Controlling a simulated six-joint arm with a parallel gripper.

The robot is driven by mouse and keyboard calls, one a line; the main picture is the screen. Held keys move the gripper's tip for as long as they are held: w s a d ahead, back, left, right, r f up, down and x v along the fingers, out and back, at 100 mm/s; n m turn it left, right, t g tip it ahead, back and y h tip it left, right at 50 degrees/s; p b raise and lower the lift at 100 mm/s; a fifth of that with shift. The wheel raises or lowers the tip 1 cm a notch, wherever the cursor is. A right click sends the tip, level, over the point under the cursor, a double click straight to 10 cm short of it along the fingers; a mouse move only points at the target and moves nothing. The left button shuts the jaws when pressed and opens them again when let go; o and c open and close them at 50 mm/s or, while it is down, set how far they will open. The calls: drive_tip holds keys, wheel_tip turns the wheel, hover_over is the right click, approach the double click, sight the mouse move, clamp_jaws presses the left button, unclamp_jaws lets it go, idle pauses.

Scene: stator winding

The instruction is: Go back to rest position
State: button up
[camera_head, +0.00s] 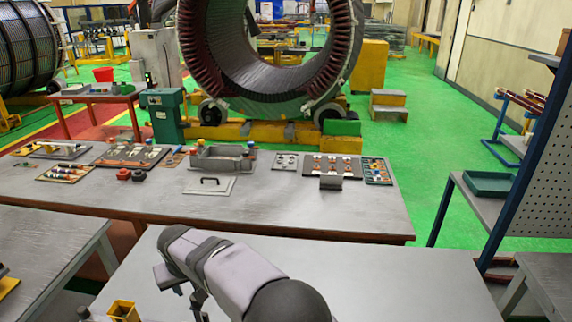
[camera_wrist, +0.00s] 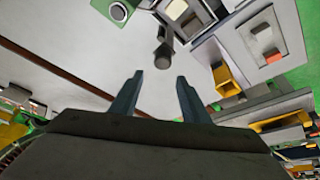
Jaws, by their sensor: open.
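My gripper (camera_wrist: 159,90) shows in the wrist view as two dark, separated fingers with nothing between them. Beyond the fingertips is a pale grey surface. A small dark cylindrical part (camera_wrist: 163,52) appears just past the fingers, apart from them; I cannot tell what it is. In the head view my grey and black arm fills the bottom centre over the near grey table (camera_head: 400,285). The fingers cannot be made out clearly there.
A workbench (camera_head: 250,212) behind the near table bears trays of small parts, a grey fixture (camera_head: 222,160) and a flat plate with a handle (camera_head: 208,184). A large stator ring (camera_head: 195,45) stands behind it. A yellow holder (camera_head: 122,311) is at lower left. The near table's right side is clear.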

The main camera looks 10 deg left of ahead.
drive_tip(key=s+d+f+n+g+h, duration=0.2)
drive_tip(key=s+d+f, duration=0.4)
drive_tip(key=s+d, duration=0.15)
drive_tip(key=s+d+f+n+g+h, duration=0.1)
drive_tip(key=s+d+f+g, duration=0.1)
drive_tip(key=s+d+f, duration=0.6)
drive_tip(key=s+d+r+m+g+b, duration=0.1)
drive_tip(key=s+d+r+m, duration=0.2)
drive_tip(key=d, duration=0.8)
drive_tip(key=s+d+r+m+g+b, duration=0.15)
drive_tip(key=s+d, duration=0.25)
drive_tip(key=d, duration=0.6)
drive_tip(key=w+d+r+m+t, duration=0.2)
drive_tip(key=d+m, duration=0.3)
drive_tip(key=d, duration=0.4)
drive_tip(key=shift+w+r+y+b, duration=0.45)
drive_tip(key=shift+w+r, duration=0.1)
drive_tip(key=shift+r, duration=0.25)
